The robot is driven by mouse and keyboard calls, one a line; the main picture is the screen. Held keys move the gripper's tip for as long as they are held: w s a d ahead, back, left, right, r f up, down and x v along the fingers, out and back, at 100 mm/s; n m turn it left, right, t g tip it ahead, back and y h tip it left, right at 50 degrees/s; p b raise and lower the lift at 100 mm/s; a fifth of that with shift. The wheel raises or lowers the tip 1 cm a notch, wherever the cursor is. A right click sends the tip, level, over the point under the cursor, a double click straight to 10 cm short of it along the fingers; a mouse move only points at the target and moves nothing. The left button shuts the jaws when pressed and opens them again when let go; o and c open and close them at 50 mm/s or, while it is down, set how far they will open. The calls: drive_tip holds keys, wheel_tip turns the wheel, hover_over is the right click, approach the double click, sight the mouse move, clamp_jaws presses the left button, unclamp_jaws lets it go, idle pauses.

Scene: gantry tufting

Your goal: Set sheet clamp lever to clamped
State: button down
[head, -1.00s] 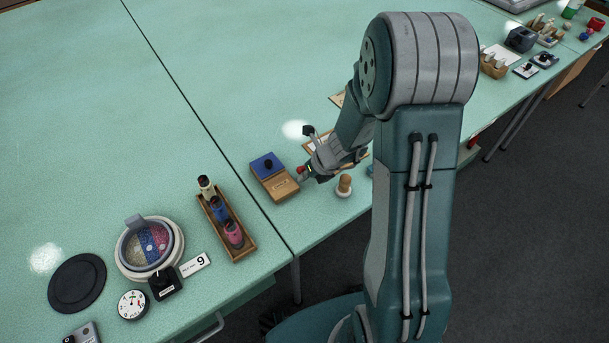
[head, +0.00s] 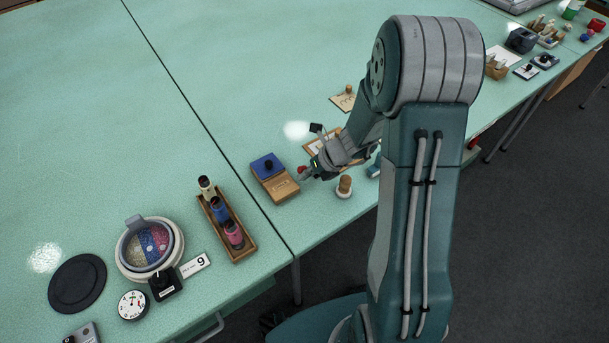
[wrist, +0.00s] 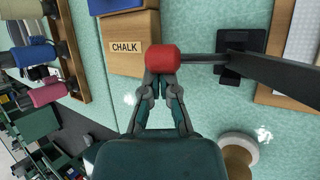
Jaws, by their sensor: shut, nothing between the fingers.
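The sheet clamp lever appears to be the dark rod with a red knob (wrist: 163,58) in the wrist view. Its rod (wrist: 204,60) runs right from the knob to a black base (wrist: 236,55). In the head view the red knob (head: 303,170) shows beside the chalk box, and my gripper hides the base. My gripper (wrist: 162,80) is shut and empty, its fingertips right at the near side of the knob. Whether they touch it I cannot tell. In the head view my gripper (head: 313,171) is just right of the knob.
A wooden chalk box (head: 280,188) with a blue part stands left of my gripper. A wooden peg (head: 344,186) stands close in front. A spool tray (head: 240,248) lies further left. A wooden board (wrist: 280,85) lies right of the black base.

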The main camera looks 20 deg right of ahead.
drive_tip(key=y, duration=0.1)
drive_tip(key=d+r+y, duration=0.1)
drive_tip(key=m+y, duration=0.1)
drive_tip(key=y, duration=0.1)
drive_tip(key=shift+w+d+r+g, duration=0.15)
drive_tip(key=shift+w+r+g, duration=0.1)
drive_tip(key=shift+r+g, duration=0.1)
drive_tip(key=y, duration=0.1)
drive_tip(key=d+r+m+y, duration=0.1)
drive_tip(key=y, duration=0.1)
drive_tip(key=shift+w+d, duration=0.15)
drive_tip(key=shift+w, duration=0.05)
drive_tip(key=shift+r, duration=0.15)
drive_tip(key=shift+d, duration=0.2)
drive_tip(key=shift+d+r, duration=0.1)
